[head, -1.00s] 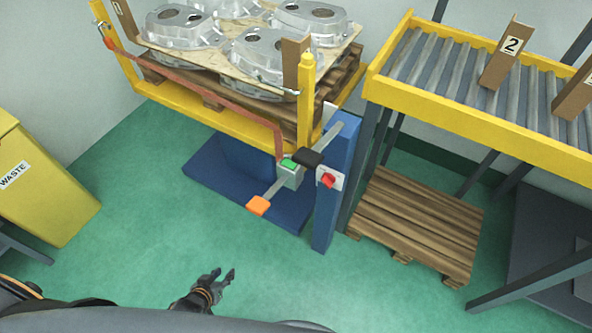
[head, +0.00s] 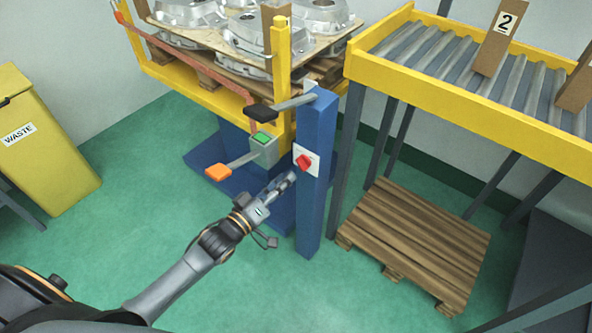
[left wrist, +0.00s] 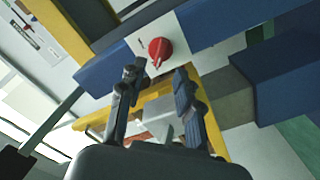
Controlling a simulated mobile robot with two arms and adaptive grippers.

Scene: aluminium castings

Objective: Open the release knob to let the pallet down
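The red release knob (head: 304,161) sits on a white plate on the blue post (head: 316,200). It also shows in the left wrist view (left wrist: 160,48), with its pointer slanting downward. My left gripper (head: 285,182) is just below and left of the knob in the head view. In the left wrist view its two fingers (left wrist: 157,76) are spread, with the knob beyond the gap between them; nothing is held. The wooden pallet (head: 215,75) with aluminium castings (head: 247,35) rests up on the yellow lift frame (head: 190,85). My right gripper is out of view.
A green-button box (head: 264,148), an orange pad (head: 218,172) and a black-ended lever (head: 260,112) stick out near the post. A yellow roller conveyor (head: 450,90) and an empty wooden pallet (head: 415,240) are at right. A yellow waste bin (head: 45,150) is at left.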

